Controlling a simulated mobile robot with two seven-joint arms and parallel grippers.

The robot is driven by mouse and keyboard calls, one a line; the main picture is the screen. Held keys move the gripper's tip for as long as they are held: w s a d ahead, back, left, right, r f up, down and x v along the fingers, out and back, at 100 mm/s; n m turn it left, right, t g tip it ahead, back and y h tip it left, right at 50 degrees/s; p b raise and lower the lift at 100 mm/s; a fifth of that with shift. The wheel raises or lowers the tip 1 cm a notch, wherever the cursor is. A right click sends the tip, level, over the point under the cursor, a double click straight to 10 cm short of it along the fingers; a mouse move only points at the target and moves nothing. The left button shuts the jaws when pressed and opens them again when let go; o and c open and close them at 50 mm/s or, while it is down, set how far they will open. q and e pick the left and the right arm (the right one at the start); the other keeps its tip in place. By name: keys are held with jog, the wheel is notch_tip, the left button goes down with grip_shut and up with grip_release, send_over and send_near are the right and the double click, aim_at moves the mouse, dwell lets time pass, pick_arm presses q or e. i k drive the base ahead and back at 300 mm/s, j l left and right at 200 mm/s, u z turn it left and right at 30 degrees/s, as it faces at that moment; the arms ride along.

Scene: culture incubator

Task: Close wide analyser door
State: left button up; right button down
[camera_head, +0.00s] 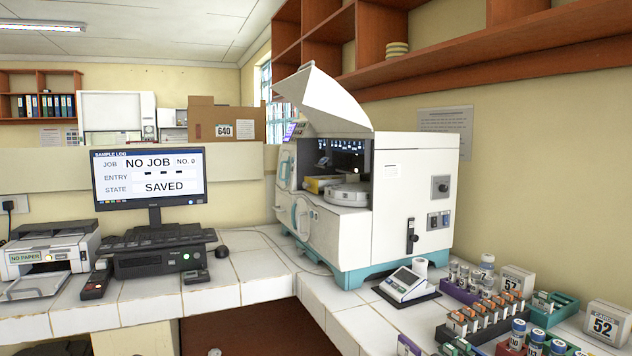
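The wide white analyser (415,190) with a teal base stands on the tiled counter right of the middle. Its door (325,98), a broad white curved panel, is raised and tilted up above the front opening. Through the opening a round white carousel (348,194) and a yellow block (320,184) show in the lit interior. The inner side of the door and its hinges are hidden or too small to tell. Neither of my grippers is in view.
A small scale (404,284), racks of orange-capped tubes (480,314) and boxes stand on the right counter. A wooden shelf (470,56) hangs above the analyser. Tiles before the analyser are mostly clear.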

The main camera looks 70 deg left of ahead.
aim_at(329, 108)
jog(key=u, duration=1.9)
jog(key=j+z, duration=0.1)
jog(key=z, duration=0.35)
jog(key=i+j+z, duration=0.1)
jog(key=z, duration=0.35)
jog(key=j+z, duration=0.3)
jog(key=j, duration=0.15)
jog(key=j+z, duration=0.25)
jog(key=j, duration=0.25)
jog(key=j+z, duration=0.25)
jog(key=j, duration=1.4)
jog(key=k+j, duration=0.1)
jog(key=j, duration=0.6)
